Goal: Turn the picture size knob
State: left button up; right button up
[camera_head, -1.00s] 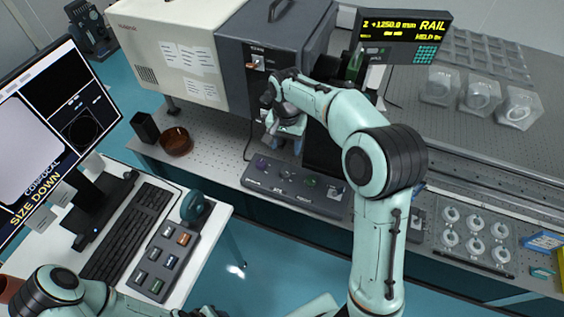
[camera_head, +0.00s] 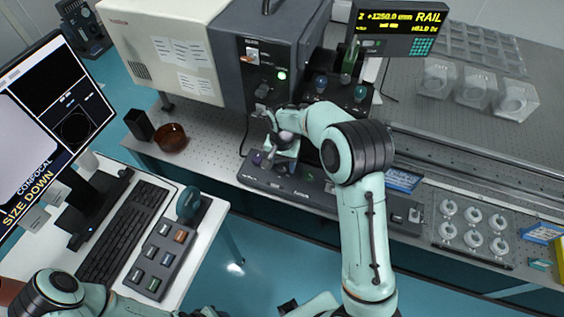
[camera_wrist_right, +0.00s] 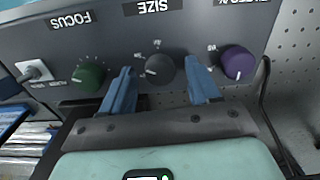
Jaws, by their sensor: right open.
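The size knob (camera_wrist_right: 160,69) is a dark grey dial under the label SIZE on the control panel (camera_wrist_right: 118,38) in the right wrist view. My right gripper (camera_wrist_right: 163,76) is open, with one blue finger on each side of the knob and gaps between. The green focus knob (camera_wrist_right: 88,76) and a purple knob (camera_wrist_right: 237,63) lie outside the fingers. In the head view my right gripper (camera_head: 277,158) is over the panel (camera_head: 262,180) and hides the size knob. My left gripper is not in view; only its arm shows at the lower left.
A monitor (camera_head: 50,130) reading SIZE DOWN, a keyboard (camera_head: 122,232) and a button pad (camera_head: 160,258) are on the left desk. A brown bowl (camera_head: 171,138) and black cup (camera_head: 139,124) sit left of the panel. A grey instrument box (camera_head: 225,55) stands behind it.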

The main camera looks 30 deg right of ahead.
jog(key=c, duration=1)
jog(key=shift+c, duration=0.2)
jog(key=shift+n, duration=0.3)
jog(key=n, duration=1.1)
jog(key=o, duration=1)
jog(key=shift+o, duration=0.2)
jog(key=shift+r, duration=0.1)
